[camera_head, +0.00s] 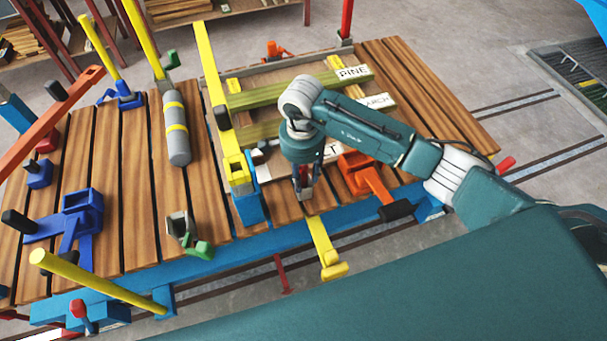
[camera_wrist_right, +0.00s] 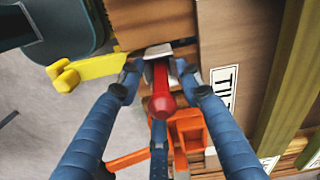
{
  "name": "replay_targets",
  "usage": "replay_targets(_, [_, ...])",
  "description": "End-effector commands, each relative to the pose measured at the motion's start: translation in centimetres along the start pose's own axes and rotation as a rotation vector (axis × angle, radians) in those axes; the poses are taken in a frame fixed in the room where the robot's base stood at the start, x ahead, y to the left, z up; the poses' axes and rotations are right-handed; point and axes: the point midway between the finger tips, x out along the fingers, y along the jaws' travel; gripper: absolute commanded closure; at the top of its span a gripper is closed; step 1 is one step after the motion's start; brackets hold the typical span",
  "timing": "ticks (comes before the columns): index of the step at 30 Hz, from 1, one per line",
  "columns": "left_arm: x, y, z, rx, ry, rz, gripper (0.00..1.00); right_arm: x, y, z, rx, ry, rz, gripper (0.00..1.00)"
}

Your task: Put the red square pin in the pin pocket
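The red square pin (camera_wrist_right: 162,101) shows in the right wrist view, its rounded red end toward the camera. In the head view the right gripper (camera_head: 303,187) points down at the table's front edge, right of the yellow and blue upright clamp (camera_head: 240,175). A bit of red shows between its fingers. I cannot pick out the pin pocket with certainty. My left gripper is not in view.
An orange clamp (camera_head: 368,178) lies just right of the gripper, and a yellow bar (camera_head: 325,250) juts out in front. Labelled boards (camera_head: 300,92) lie behind. Blue clamps (camera_head: 75,225) and a grey cylinder (camera_head: 175,130) occupy the slatted table (camera_head: 135,190) at left.

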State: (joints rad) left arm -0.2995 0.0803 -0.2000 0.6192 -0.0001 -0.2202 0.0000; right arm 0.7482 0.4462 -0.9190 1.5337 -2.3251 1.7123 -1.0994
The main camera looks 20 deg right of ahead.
Motion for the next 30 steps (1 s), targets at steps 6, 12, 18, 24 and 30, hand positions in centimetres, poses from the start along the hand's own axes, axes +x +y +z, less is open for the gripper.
replay_targets(6, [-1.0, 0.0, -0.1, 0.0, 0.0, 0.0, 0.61, -0.9, 0.0, 0.1, -0.001, -0.002, 0.0, 0.65])
replay_targets(12, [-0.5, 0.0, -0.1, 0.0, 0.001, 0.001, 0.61, -4.0, -0.2, -0.1, -0.003, 0.003, -0.007, 0.65])
replay_targets(18, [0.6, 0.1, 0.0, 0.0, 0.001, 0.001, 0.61, -8.6, -0.2, -0.1, -0.003, 0.002, -0.006, 0.65])
replay_targets(24, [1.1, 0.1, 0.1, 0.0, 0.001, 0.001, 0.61, -11.9, -0.1, -0.1, 0.0, 0.001, -0.003, 0.65])
replay_targets(30, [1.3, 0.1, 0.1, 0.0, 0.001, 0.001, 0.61, -13.2, 0.0, 0.0, 0.0, 0.001, 0.0, 0.65])
